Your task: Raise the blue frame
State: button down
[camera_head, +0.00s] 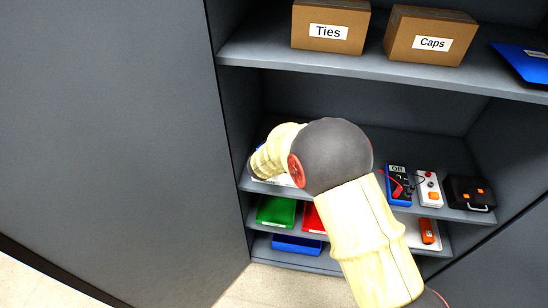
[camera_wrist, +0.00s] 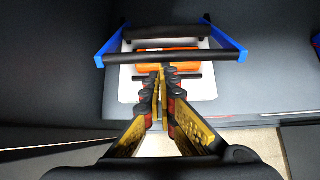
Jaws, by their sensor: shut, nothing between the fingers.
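The blue frame (camera_wrist: 229,43) shows in the wrist view as two blue side arms joined by a black bar that runs across the picture. Within its outline lie an orange block (camera_wrist: 150,64) and a white plate (camera_wrist: 202,88). My gripper (camera_wrist: 161,74) is shut with nothing between its fingers. Its tips lie just below the black bar in the picture, near the middle. I cannot tell whether they touch it. In the head view my arm reaches into the shelf unit and hides most of the frame and the gripper.
The cabinet's middle shelf holds a blue meter (camera_head: 398,187), a white box with a red button (camera_head: 429,188) and a black case (camera_head: 470,194). Green (camera_head: 277,212) and red bins sit below. Cartons marked Ties (camera_head: 328,28) and Caps (camera_head: 430,36) stand above. A grey panel (camera_head: 110,120) is left.

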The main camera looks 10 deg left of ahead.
jog(key=w+r+p, duration=0.5)
jog(key=w+p, duration=0.3)
jog(key=p, duration=0.1)
jog(key=w+r+p, duration=0.6)
jog(key=w+p, duration=0.3)
jog(key=shift+w+d+r, duration=0.2)
jog(key=shift+d, duration=0.15)
jog(key=shift+s+r, duration=0.1)
